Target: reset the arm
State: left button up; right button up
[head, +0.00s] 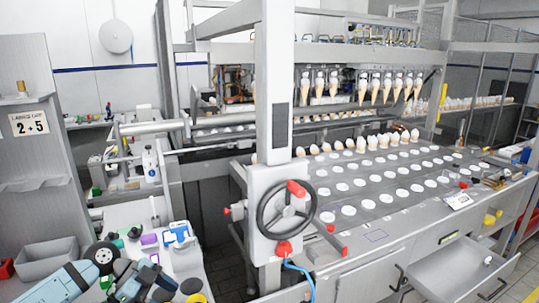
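My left arm (58,284) comes in at the bottom left, a blue-grey link with a dark joint. My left gripper (147,281) is a dark and blue shape low over the small white table; its fingers are too small and cluttered to tell open from shut. I cannot make out anything held in it. My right arm and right gripper are not in view.
The white table (152,212) holds a blue-and-white item (178,235), a purple block (149,240) and a grey bin (47,258). A cone machine with a handwheel (287,209) stands right. Its drawer (452,270) is open. Dark floor (228,268) lies between.

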pick_arm(q)
jog(key=s+d+f+n+t+h+b, duration=0.2)
jog(key=s+d+f+n+t+h, duration=0.15)
jog(key=d+t, duration=0.2)
jog(key=s+d+f+n+t+h+b, duration=0.1)
jog(key=s+d+f+n+t+h, duration=0.15)
jog(key=d+t+h, duration=0.35)
jog(key=s+a+f+n+g+y+b, duration=0.15)
jog(key=s+f+n+y+b, duration=0.25)
jog(key=s+f+n+y, duration=1.1)
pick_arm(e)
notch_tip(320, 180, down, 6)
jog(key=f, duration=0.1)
pick_arm(q)
jog(key=s+a+r+m+y+p, duration=0.1)
jog(key=s+r+m+p, duration=0.3)
jog(key=p, duration=1.2)
notch_tip(320, 180, up, 4)
jog(key=shift+f+m, duration=0.2)
jog(key=shift+m, duration=0.1)
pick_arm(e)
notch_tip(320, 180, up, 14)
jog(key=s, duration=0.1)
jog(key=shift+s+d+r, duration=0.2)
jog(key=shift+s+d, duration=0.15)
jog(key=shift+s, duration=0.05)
